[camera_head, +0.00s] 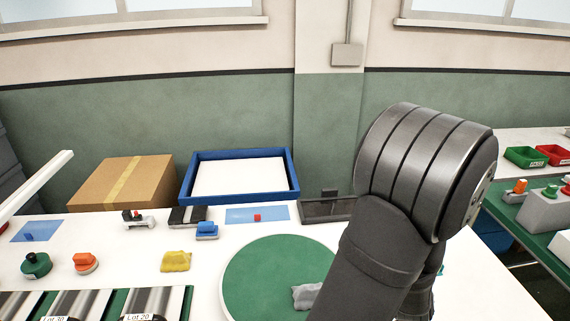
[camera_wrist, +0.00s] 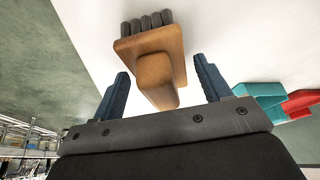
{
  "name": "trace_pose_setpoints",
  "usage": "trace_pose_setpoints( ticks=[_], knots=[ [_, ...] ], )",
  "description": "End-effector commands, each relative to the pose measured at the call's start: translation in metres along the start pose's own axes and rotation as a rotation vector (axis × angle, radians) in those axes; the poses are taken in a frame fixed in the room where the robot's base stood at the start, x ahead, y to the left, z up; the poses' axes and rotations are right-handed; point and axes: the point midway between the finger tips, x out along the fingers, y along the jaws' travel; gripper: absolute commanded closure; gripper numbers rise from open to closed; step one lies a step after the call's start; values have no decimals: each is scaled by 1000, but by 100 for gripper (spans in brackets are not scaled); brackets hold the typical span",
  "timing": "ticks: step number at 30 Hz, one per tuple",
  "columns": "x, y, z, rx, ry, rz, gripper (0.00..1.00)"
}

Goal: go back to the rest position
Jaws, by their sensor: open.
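My gripper (camera_wrist: 160,66) shows in the wrist view with its two dark blue fingers spread apart. A brown wooden brush (camera_wrist: 155,42) with dark bristles is in front of it. The brush's handle reaches back between the fingers, with clear gaps on both sides, so the gripper does not grip it. I cannot tell the exact distance between the brush and the gripper. In the head view my arm fills the right middle and hides the gripper and the brush.
A green round mat (camera_head: 262,272) with a grey cloth (camera_head: 306,296) lies beside my arm. A blue-rimmed tray (camera_head: 294,180) and cardboard box (camera_head: 120,183) stand at the back. A yellow cloth (camera_head: 176,261) and conveyor rollers (camera_head: 95,304) are left. Green (camera_head: 524,157) and red bins (camera_head: 556,154) stand far right.

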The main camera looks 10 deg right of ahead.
Motion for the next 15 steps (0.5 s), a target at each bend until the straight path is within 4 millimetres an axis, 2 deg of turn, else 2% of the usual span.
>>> trace_pose_setpoints(
  ticks=[15],
  knots=[
    [-5, 0, -1, 1, 1, 0, 30]
  ],
)
